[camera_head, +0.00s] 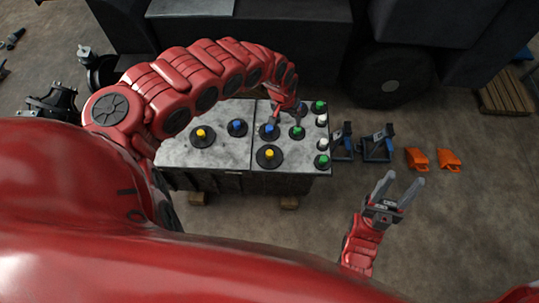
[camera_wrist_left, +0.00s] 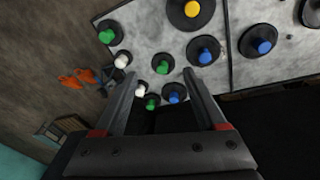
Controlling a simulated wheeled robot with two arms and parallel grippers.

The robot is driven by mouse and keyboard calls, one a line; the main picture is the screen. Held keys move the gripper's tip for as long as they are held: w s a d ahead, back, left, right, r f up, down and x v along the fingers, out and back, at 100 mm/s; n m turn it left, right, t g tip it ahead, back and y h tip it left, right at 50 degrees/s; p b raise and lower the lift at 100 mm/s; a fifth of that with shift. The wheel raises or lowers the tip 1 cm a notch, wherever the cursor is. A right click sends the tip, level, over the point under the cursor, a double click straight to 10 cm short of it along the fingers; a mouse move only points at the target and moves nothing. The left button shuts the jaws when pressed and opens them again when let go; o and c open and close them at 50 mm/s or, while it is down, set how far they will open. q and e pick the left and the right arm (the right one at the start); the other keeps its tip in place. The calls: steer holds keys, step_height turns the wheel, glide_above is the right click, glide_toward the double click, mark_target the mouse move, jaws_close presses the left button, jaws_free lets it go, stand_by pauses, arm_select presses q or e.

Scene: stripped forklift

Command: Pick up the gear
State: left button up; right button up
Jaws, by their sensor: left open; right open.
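Several black round gear-like pieces with coloured knobs stand on a grey slab-topped block (camera_head: 218,160). I cannot tell which one is meant. In the head view they include a yellow-knobbed one (camera_head: 201,134), a second yellow one (camera_head: 269,155), a blue one (camera_head: 237,128) and a green one (camera_head: 297,132). My left gripper (camera_head: 284,114) is open above the right half of the block. In the left wrist view its fingers (camera_wrist_left: 159,76) are apart and empty, with a green-knobbed piece (camera_wrist_left: 163,65) showing between the tips. My right gripper (camera_head: 400,182) is open and empty, right of the block.
Blue stands (camera_head: 377,145) and orange wedges (camera_head: 418,158) are on the floor right of the block. Dark forklift bodywork (camera_head: 290,40) and a wheel (camera_head: 388,78) stand behind it. A wooden pallet (camera_head: 503,93) lies far right. The floor at lower right is clear.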

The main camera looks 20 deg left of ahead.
arm_select(q)
steer(key=s+a+g+y, duration=0.1)
steer(key=s+a+g, duration=0.1)
steer(key=s+a, duration=0.25)
step_height(320, 180, down, 12)
steer(key=b, duration=0.4)
steer(key=shift+w+a+f, duration=0.1)
steer(key=shift+a+f, duration=0.1)
steer(key=shift+f, duration=2.7)
jaws_close()
